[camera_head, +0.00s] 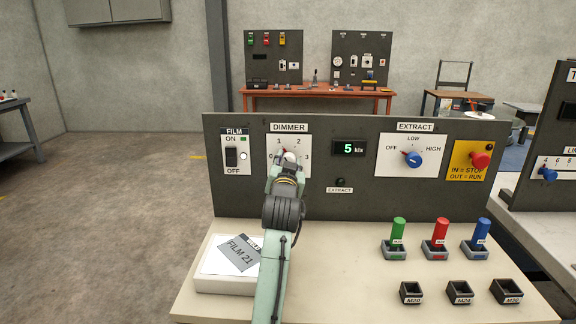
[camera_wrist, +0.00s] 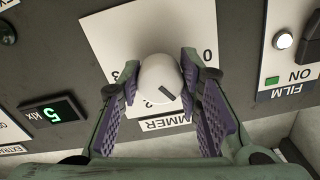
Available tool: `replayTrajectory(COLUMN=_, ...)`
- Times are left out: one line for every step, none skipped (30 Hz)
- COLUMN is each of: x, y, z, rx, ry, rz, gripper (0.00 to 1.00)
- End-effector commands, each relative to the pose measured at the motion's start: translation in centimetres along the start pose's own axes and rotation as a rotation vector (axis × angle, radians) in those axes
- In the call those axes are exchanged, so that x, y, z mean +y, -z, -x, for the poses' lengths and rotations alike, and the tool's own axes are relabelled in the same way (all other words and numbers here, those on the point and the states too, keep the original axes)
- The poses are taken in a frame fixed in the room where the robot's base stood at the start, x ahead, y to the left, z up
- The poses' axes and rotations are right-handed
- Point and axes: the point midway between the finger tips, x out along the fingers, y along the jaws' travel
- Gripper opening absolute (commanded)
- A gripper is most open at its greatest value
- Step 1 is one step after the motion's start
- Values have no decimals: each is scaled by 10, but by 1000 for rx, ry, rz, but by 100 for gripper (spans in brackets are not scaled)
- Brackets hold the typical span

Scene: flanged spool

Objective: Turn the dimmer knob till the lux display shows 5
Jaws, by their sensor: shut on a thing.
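The dimmer knob (camera_wrist: 160,82) is white with a dark pointer mark and sits on a white DIMMER plate (camera_head: 303,145) with numbers around it. In the wrist view my gripper (camera_wrist: 161,88) has its two purple-padded fingers on either side of the knob, shut on it. In the head view my gripper (camera_head: 288,168) and arm hide most of the knob. The lux display (camera_head: 349,149) right of the plate shows a green 5 with klx beside it. The display also shows in the wrist view (camera_wrist: 54,112), upside down, reading 5.
The FILM switch (camera_head: 231,157) is left of the dimmer. The EXTRACT knob (camera_head: 411,159) and a red stop button (camera_head: 480,160) are to the right. Green, red and blue handles (camera_head: 440,232) stand on the bench. A white box with a FILM 21 card (camera_head: 239,254) lies left of my arm.

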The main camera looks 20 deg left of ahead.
Motion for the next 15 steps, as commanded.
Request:
replayTrajectory(x=0, y=-1, z=0, rx=-2, ry=-1, rz=-5, gripper=4)
replayTrajectory(x=0, y=-1, z=0, rx=-2, ry=-1, rz=-7, gripper=4)
replayTrajectory(x=0, y=-1, z=0, rx=-2, ry=-1, rz=-9, gripper=4)
replayTrajectory(x=0, y=-1, z=0, rx=-2, ry=-1, rz=-10, gripper=4)
replayTrajectory(x=0, y=-1, z=0, rx=-2, ry=-1, rz=-10, gripper=4)
replayTrajectory(x=0, y=-1, z=0, rx=-2, ry=-1, rz=-11, gripper=4)
replayTrajectory(x=0, y=-1, z=0, rx=-2, ry=-1, rz=-11, gripper=4)
replayTrajectory(x=0, y=-1, z=0, rx=-2, ry=-1, rz=-11, gripper=4)
replayTrajectory(x=0, y=-1, z=0, rx=-2, ry=-1, rz=-10, gripper=4)
replayTrajectory(x=0, y=-1, z=0, rx=-2, ry=-1, rz=-10, gripper=4)
replayTrajectory(x=0, y=-1, z=0, rx=-2, ry=-1, rz=-10, gripper=4)
replayTrajectory(x=0, y=-1, z=0, rx=-2, ry=-1, rz=-10, gripper=4)
replayTrajectory(x=0, y=-1, z=0, rx=-2, ry=-1, rz=-10, gripper=4)
replayTrajectory(x=0, y=-1, z=0, rx=-2, ry=-1, rz=-10, gripper=32)
replayTrajectory(x=0, y=-1, z=0, rx=-2, ry=-1, rz=-10, gripper=35)
